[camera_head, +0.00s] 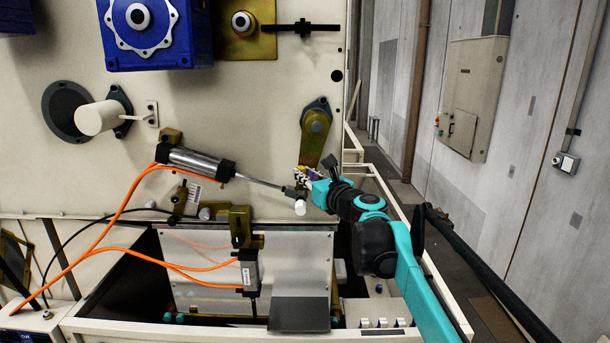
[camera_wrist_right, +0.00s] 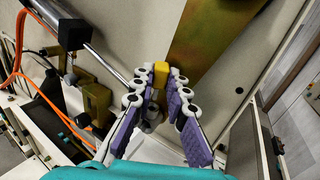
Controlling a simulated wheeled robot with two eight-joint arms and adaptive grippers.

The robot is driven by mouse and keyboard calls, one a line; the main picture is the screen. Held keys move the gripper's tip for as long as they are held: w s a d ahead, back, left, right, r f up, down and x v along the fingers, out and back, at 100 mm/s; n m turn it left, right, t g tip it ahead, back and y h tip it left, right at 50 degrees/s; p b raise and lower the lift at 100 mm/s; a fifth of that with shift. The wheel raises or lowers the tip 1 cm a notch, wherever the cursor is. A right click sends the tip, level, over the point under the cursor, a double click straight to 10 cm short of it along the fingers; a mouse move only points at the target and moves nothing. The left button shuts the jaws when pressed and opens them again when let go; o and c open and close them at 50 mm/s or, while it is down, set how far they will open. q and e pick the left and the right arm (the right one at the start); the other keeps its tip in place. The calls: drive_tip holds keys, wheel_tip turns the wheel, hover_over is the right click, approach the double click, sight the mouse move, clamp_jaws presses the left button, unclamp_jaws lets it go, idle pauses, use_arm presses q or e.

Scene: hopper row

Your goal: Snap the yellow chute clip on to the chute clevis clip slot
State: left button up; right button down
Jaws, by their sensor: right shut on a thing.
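The yellow chute clip (camera_wrist_right: 160,74) is small and sits between the fingertips of my right gripper (camera_wrist_right: 160,79). The purple-padded fingers are shut on it, and it shows clearly only in the wrist view. In the head view my right gripper (camera_head: 309,177) is at the lower end of the brass lever, close to the chute clevis (camera_head: 289,191) on the cylinder's rod end. In the wrist view a grey metal fitting (camera_wrist_right: 151,114), seemingly the clevis, shows between the fingers behind the clip. The clip slot cannot be made out. My left gripper is not in view.
A silver cylinder (camera_head: 195,163) with a thin rod (camera_head: 258,182) runs to the clevis. The brass lever (camera_head: 314,138) hangs just above my gripper. Orange hoses (camera_head: 108,225) loop at the left. A white frame rail (camera_head: 405,218) and open floor lie to the right.

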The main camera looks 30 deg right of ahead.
drive_tip(key=shift+w, duration=0.15)
idle(0.4)
drive_tip(key=shift+f, duration=0.1)
wheel_tip(320, 180, down, 2)
drive_tip(key=shift+f+b, duration=0.1)
drive_tip(key=shift+b, duration=0.55)
idle(0.6)
idle(0.4)
drive_tip(key=c, duration=1.4)
unclamp_jaws()
drive_tip(key=shift+c, duration=0.2)
